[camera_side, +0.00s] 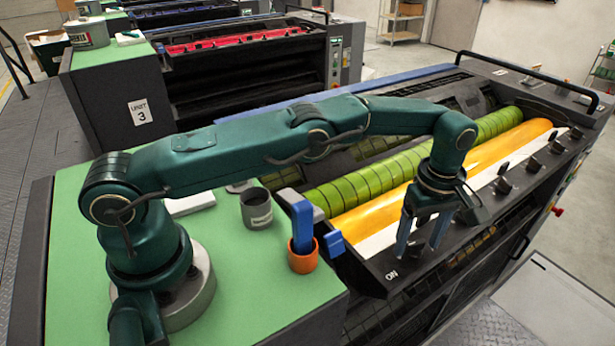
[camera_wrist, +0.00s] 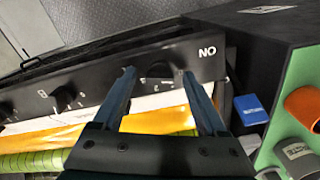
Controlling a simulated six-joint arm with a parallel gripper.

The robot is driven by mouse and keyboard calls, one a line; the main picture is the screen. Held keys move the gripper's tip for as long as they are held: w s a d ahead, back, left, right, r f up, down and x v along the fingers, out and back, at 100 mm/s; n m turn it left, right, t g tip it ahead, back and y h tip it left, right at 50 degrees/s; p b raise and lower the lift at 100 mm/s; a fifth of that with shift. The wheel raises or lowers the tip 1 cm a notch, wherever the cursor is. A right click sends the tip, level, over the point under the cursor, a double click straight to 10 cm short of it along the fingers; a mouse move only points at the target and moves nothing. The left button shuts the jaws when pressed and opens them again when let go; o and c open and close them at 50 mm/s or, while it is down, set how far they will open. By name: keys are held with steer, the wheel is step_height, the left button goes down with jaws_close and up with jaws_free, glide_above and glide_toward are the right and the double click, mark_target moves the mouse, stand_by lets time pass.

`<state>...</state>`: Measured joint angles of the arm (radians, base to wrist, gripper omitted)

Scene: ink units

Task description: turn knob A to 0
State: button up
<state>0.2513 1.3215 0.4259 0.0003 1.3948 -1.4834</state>
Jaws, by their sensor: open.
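Several black knobs (camera_side: 503,185) stand in a row along the dark control panel (camera_wrist: 100,77); I cannot read which letter belongs to which. In the wrist view, the knob nearest the ON lettering (camera_wrist: 207,51) sits between the two blue-grey fingertips of my gripper (camera_wrist: 158,73). Gaps show on both sides of it, so the fingers seem apart from it; its pointer setting is not legible. Another knob (camera_wrist: 62,95) lies further left with small scale marks.
Green (camera_side: 360,190) and orange rollers (camera_side: 380,205) run beside the panel. On the green top (camera_side: 225,270) stand an orange cup (camera_side: 303,262) with a blue-handled tool and a grey pot (camera_side: 256,210). A black rail (camera_side: 525,75) stands at the far end.

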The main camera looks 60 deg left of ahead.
steer(key=m, duration=0.5)
steer(key=shift+s+m, duration=0.1)
steer(key=shift+m, duration=0.2)
steer(key=m, duration=0.4)
steer(key=shift+a+m, duration=0.1)
steer(key=shift+m, duration=0.2)
steer(key=m, duration=0.4)
steer(key=shift+m, duration=0.3)
steer(key=m, duration=0.4)
steer(key=shift+a, duration=0.15)
steer(key=s+a+r+n+t, duration=0.1)
steer(key=a+r+t, duration=0.1)
steer(key=r, duration=1)
steer(key=s+a+r+t, duration=0.1)
steer(key=s+a+r, duration=0.15)
steer(key=r, duration=0.85)
steer(key=s+a+r+n+t, duration=0.1)
steer(key=s+a+r, duration=0.2)
steer(key=s, duration=0.3)
steer(key=shift+s+r+t, duration=0.2)
steer(key=shift+r+t, duration=0.1)
steer(key=shift+r, duration=0.45)
